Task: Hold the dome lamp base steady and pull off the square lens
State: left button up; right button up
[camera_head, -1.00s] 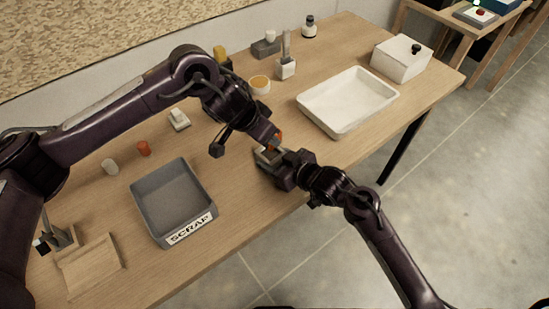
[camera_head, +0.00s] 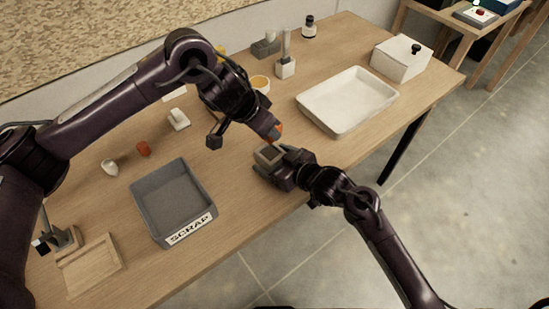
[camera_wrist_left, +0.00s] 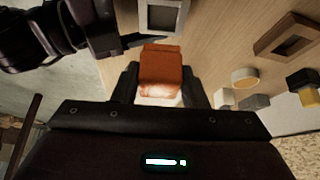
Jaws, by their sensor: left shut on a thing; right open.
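The square orange lens (camera_wrist_left: 161,72) is between the fingers of my left gripper (camera_wrist_left: 160,88), which is shut on it. In the head view the lens (camera_head: 279,128) shows only as a small orange patch at my left fingertips (camera_head: 275,132). The grey lamp base (camera_head: 269,154) shows its open square top just below, apart from the lens. It also shows at the top of the left wrist view (camera_wrist_left: 163,15). My right gripper (camera_head: 272,168) is open at the base, low over the table; its fingers are partly hidden, and I cannot tell whether they touch it.
A grey SCRAP bin (camera_head: 208,207) stands left on the wooden table. A white tray (camera_head: 347,127) and a white box (camera_head: 402,57) are at the right. A red cylinder (camera_head: 143,149) and a white switch-like piece (camera_head: 179,119) lie behind the bin. The table between bin and tray is mostly clear.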

jog(key=v, duration=1.2)
